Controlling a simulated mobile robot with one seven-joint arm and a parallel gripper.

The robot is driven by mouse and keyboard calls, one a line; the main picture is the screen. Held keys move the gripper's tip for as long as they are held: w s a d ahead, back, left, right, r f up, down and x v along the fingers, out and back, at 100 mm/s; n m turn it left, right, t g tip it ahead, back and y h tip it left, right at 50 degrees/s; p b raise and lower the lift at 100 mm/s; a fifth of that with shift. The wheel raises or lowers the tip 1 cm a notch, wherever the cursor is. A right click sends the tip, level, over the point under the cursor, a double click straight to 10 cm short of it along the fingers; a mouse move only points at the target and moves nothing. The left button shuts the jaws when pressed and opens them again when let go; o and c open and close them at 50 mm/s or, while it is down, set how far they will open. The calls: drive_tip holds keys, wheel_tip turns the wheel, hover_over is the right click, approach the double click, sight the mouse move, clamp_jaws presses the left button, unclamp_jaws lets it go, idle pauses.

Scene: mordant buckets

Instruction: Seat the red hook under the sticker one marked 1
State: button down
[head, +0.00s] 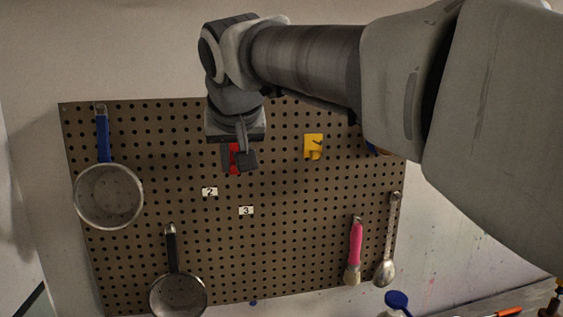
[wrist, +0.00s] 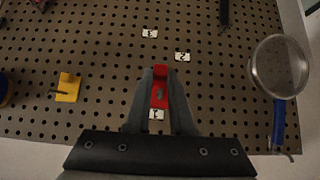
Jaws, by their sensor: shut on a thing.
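The red hook (head: 234,163) is between the fingers of my gripper (head: 239,162), in front of the brown pegboard. In the wrist view my gripper (wrist: 163,80) is shut on the red hook (wrist: 160,92). The white sticker marked 1 (wrist: 157,114) shows between the fingers, right at the hook's near end; that side is up on the board. In the head view my gripper hides this sticker. I cannot tell whether the hook touches the board.
Stickers 2 (head: 210,192) and 3 (head: 246,211) are lower on the pegboard (head: 290,240). A yellow hook (head: 313,147) is to the right. A blue-handled pan (head: 108,196), a dark pan (head: 178,295), a pink brush (head: 355,245) and a spoon (head: 388,255) hang around.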

sight(232, 149)
drive_tip(key=shift+w, duration=0.1)
drive_tip(key=shift+w+a+r+p, duration=0.1)
drive_tip(key=shift+w+a+p, duration=0.05)
drive_tip(key=shift+w+p, duration=0.3)
drive_tip(key=shift+w+a+r+p, duration=0.1)
drive_tip(key=shift+w+p, duration=0.15)
drive_tip(key=shift+w, duration=0.3)
drive_tip(key=shift+w+a+f+p, duration=0.1)
drive_tip(key=shift+w+a+p, duration=0.1)
drive_tip(key=shift+w+p, duration=0.45)
drive_tip(key=shift+w+a+f+p, duration=0.1)
drive_tip(key=shift+w+a+p, duration=0.15)
drive_tip(key=shift+w, duration=0.8)
drive_tip(key=shift+w+a+p, duration=0.25)
drive_tip(key=shift+w+p, duration=0.45)
drive_tip(key=shift+w, duration=0.4)
drive_tip(key=c, duration=0.7)
unclamp_jaws()
drive_tip(key=b+v, duration=0.1)
drive_tip(key=v, duration=1.6)
drive_tip(key=shift+r, duration=0.2)
drive_tip(key=shift+s, duration=0.2)
